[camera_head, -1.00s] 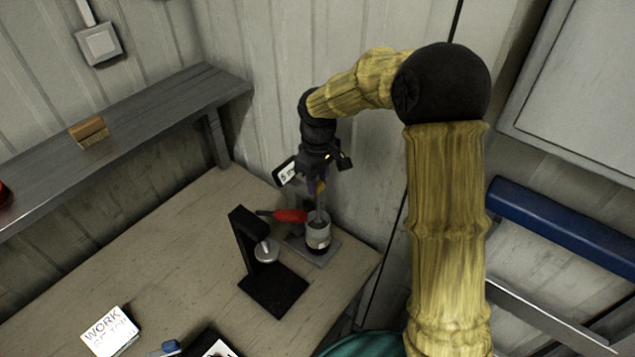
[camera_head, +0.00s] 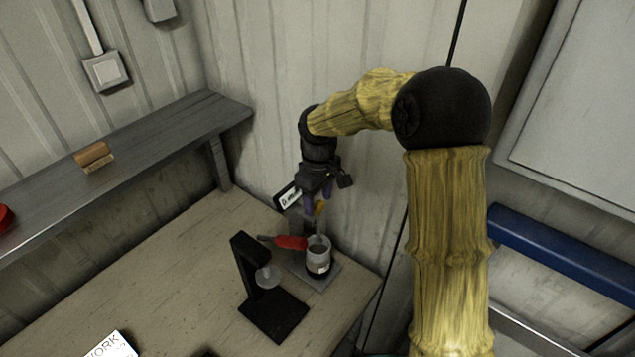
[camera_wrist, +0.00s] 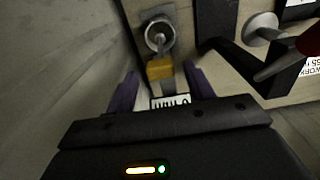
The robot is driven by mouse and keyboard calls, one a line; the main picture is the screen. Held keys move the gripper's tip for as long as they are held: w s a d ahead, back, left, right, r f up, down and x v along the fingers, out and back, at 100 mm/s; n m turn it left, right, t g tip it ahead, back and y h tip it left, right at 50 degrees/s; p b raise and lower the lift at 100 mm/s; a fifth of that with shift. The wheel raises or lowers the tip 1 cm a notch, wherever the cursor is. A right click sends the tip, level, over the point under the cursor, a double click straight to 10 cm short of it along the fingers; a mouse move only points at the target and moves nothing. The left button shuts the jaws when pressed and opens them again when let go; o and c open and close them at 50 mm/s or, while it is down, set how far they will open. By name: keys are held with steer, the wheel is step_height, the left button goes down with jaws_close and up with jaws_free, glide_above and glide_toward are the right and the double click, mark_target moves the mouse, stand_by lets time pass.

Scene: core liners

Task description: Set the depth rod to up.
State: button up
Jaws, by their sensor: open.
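A small stand with a grey base plate (camera_head: 326,277) stands at the back right corner of the table. It carries a grey cup (camera_head: 318,256), also seen in the wrist view (camera_wrist: 159,36). A yellow piece (camera_head: 320,208) sits above the cup; it shows as a yellow block in the wrist view (camera_wrist: 160,68). A thin rod seems to run between them; I cannot clearly tell it as the depth rod or read its setting. A white label (camera_head: 288,197) is beside it. My gripper (camera_head: 318,198) is open above the stand, its purple fingers (camera_wrist: 158,90) apart on either side of the yellow block's line.
A black stand (camera_head: 272,308) with a round disc (camera_head: 267,276) is left of the cup. A red handle (camera_head: 291,242) lies between them. A shelf (camera_head: 140,133) holds a wooden brush (camera_head: 94,156). The wall is close behind.

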step_height(320, 180, up, 17)
steer(key=b, duration=0.2)
steer(key=shift+r, duration=0.2)
stand_by(0.4)
